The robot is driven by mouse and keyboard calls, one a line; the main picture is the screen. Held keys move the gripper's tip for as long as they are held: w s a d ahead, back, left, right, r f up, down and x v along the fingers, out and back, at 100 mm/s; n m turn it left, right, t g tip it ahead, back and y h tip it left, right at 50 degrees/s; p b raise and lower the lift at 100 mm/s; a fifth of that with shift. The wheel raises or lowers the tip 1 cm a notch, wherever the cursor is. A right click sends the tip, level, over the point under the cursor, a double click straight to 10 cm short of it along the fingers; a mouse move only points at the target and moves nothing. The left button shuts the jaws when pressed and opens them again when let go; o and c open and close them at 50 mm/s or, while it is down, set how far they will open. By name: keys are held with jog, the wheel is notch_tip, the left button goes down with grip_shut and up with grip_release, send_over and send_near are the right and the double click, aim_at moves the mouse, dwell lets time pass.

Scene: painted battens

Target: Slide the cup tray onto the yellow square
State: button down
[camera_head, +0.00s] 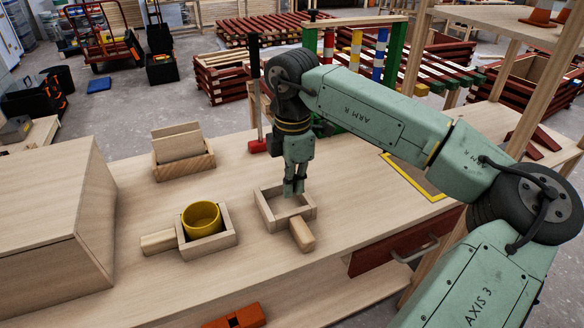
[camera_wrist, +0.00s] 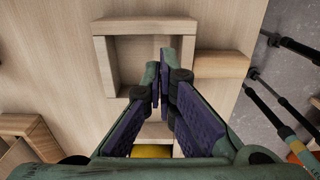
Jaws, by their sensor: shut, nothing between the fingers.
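The cup tray (camera_head: 208,243) is a small square wooden tray with a handle to its left. A yellow cup (camera_head: 201,219) stands in it. A sliver of the cup shows low in the wrist view (camera_wrist: 152,151), mostly hidden behind my fingers. The yellow square (camera_head: 437,195) is an outline at the table's right, partly hidden by my arm. My gripper (camera_head: 294,190) is shut and empty, pointing down at a second, empty wooden tray (camera_head: 268,214) right of the cup tray. In the wrist view its fingertips (camera_wrist: 163,68) overlap the inside of this tray (camera_wrist: 100,60).
The empty tray's handle (camera_head: 302,234) points toward the front. A wooden holder with upright boards (camera_head: 183,166) stands behind the cup tray. A large wooden box (camera_head: 55,215) fills the left end. A red drawer (camera_head: 400,245) is under the table's front right.

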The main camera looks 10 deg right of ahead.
aim_at(293, 201)
notch_tip(293, 201, down, 5)
jog(key=shift+f+p, duration=0.1)
jog(key=shift+p, duration=0.35)
jog(key=shift+w, duration=0.1)
